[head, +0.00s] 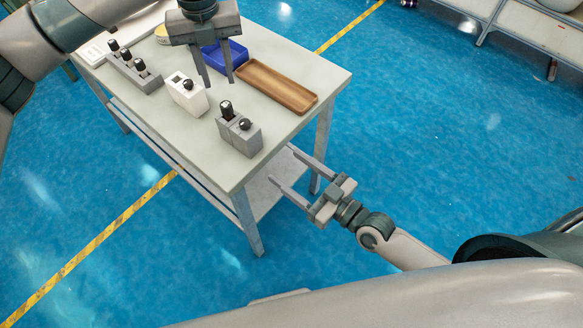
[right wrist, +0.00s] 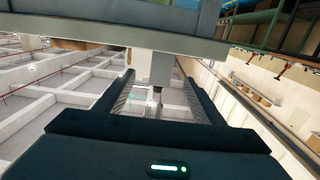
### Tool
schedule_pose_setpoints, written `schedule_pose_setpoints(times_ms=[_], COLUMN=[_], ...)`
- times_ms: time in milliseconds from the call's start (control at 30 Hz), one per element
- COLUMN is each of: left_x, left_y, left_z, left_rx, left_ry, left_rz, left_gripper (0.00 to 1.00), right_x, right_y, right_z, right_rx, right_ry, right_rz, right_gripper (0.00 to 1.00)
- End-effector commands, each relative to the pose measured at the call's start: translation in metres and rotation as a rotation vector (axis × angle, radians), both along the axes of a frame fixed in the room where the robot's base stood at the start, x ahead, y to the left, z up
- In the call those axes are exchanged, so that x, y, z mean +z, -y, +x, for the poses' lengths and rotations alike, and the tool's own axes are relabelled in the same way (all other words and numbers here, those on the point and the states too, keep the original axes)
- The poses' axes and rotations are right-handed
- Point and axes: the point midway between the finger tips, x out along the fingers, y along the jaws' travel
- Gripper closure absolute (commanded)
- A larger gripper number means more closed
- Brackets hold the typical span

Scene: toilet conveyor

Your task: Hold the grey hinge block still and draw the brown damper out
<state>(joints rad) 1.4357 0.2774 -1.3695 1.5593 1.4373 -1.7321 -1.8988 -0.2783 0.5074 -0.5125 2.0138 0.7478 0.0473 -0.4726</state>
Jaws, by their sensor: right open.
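A grey block (head: 240,137) stands near the table's near corner, with dark knobs on top. A longer grey block (head: 134,77) with several dark knobs stands at the far left. I cannot tell for certain which is the hinge block. No knob looks clearly brown, so I cannot single out the damper. My left gripper (head: 218,84) points down above the table, open and apparently empty, behind the near grey block. My right gripper (head: 285,166) is open and empty, beside and below the table's near right edge, apart from the blocks. It also shows in the right wrist view (right wrist: 155,85).
A brown wooden tray (head: 309,103) and a blue bin (head: 240,52) lie behind. The table (head: 310,75) has a lower shelf (head: 265,192). Its underside and a leg show close in the right wrist view.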

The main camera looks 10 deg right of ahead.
Motion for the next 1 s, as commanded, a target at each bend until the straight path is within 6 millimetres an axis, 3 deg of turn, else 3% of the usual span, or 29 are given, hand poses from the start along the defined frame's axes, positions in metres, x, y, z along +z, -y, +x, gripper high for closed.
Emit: schedule_pose_setpoints(times_ms=[133, 633, 1000], left_x=[0.000, 0.000, 0.000], left_y=[0.000, 0.000, 0.000], left_z=[0.000, 0.000, 0.000], left_rx=[0.000, 0.000, 0.000], left_ry=[0.000, 0.000, 0.000], left_rz=[0.000, 0.000, 0.000], left_gripper=[0.69, 0.69, 0.69], right_x=[0.012, 0.012, 0.012], right_y=[-0.004, -0.006, -0.030], right_z=[-0.003, 0.001, 0.034], right_rx=[0.011, 0.010, 0.009], right_ry=[0.016, 0.017, 0.017], right_rz=[0.014, 0.015, 0.016], right_gripper=[0.38, 0.38, 0.38])
